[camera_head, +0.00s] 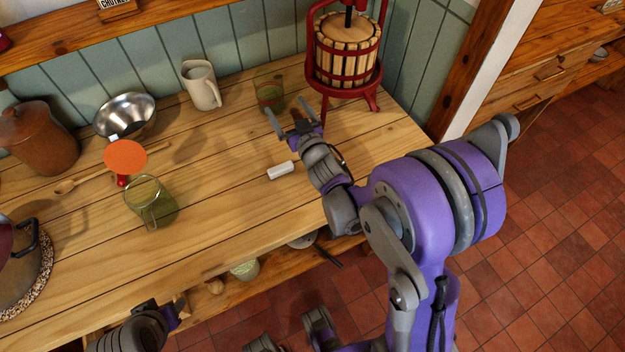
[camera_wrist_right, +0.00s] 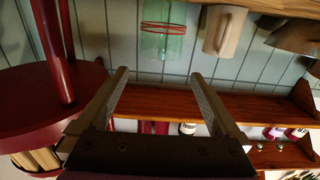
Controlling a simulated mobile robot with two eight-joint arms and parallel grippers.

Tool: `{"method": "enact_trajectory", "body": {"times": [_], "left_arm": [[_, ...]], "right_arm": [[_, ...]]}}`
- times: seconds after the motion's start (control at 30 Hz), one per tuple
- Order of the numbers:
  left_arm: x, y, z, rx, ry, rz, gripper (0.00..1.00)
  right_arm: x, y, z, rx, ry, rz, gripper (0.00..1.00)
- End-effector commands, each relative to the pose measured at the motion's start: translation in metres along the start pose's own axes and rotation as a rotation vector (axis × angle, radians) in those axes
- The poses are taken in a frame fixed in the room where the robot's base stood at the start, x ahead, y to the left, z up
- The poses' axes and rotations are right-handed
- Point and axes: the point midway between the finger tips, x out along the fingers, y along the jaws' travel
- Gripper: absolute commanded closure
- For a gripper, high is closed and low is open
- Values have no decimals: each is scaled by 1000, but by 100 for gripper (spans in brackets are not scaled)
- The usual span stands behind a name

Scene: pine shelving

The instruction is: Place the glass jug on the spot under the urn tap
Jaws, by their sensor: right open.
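A clear greenish glass jug (camera_head: 150,203) with a handle stands on the left part of the pine counter. A second clear glass vessel (camera_head: 270,90) stands at the back beside the fruit press; it shows red bands in the right wrist view (camera_wrist_right: 163,32). I cannot tell whether it has a handle. My right gripper (camera_head: 290,113) is open and empty, just in front of this vessel; its fingers also show in the wrist view (camera_wrist_right: 160,82). My left gripper (camera_head: 174,310) is low at the front edge, its jaws unclear. A dark-handled pot (camera_head: 18,270) is cut off at left; no tap is clear.
A red fruit press (camera_head: 345,55) stands close to my right gripper. A cream jug (camera_head: 201,86), steel bowl (camera_head: 125,115), brown crock (camera_head: 38,138), orange disc (camera_head: 125,157), wooden spoon (camera_head: 65,187) and white block (camera_head: 281,170) are on the counter. Its front middle is clear.

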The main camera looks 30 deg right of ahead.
Motion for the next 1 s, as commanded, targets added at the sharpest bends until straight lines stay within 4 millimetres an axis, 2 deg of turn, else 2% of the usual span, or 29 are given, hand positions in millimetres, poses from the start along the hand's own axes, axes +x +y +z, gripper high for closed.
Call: {"method": "enact_trajectory", "body": {"times": [0.17,0.27,0.37,0.6,0.7,0.83,1.0], "left_arm": [[0,0,0,0,0,0,50],[0,0,0,0,0,0,50],[0,0,0,0,0,0,50],[0,0,0,0,0,0,50],[0,0,0,0,0,0,50],[0,0,0,0,0,0,50],[0,0,0,0,0,0,50]], "right_arm": [[-24,2,-3,0,-143,66,0],[-57,1,2,-1,-302,110,0],[-99,-5,14,-6,-476,127,0],[-220,-34,51,-22,-882,56,0],[-260,-45,62,-28,-1000,6,0],[-291,-54,70,-33,-1090,-39,0],[-301,-56,72,-36,-1120,-55,0]]}}
